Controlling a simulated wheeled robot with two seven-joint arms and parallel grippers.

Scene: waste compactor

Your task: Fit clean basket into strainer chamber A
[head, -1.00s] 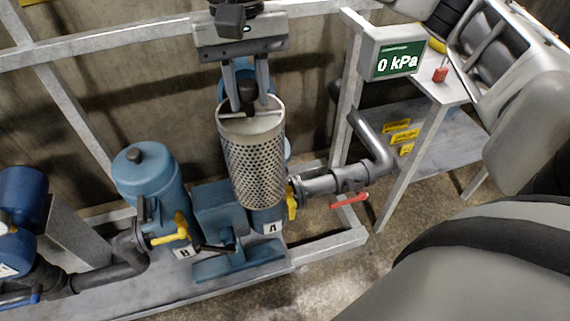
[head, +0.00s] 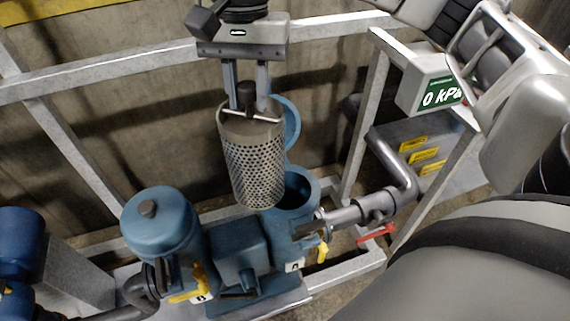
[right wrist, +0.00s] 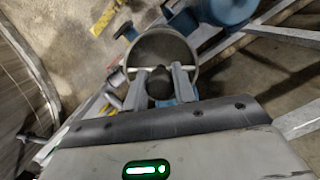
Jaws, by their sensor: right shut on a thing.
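My right gripper (head: 247,100) points down and is shut on the dark knob of the perforated metal basket (head: 254,170). The basket hangs upright, slightly tilted, beside and above the left part of the open strainer chamber A (head: 297,190). The blue chamber's round mouth is partly hidden behind the basket's lower end. A blue ring-shaped lid (head: 291,122) stands raised behind the chamber. In the right wrist view the basket's rim (right wrist: 190,88) surrounds the knob between my fingers. My left gripper is not in view.
Strainer chamber B (head: 160,222), blue and closed, stands left of A. A grey pipe (head: 362,208) with a red lever (head: 376,234) runs right from A. Yellow handles show at both chambers. Metal frame rails (head: 110,78) run behind.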

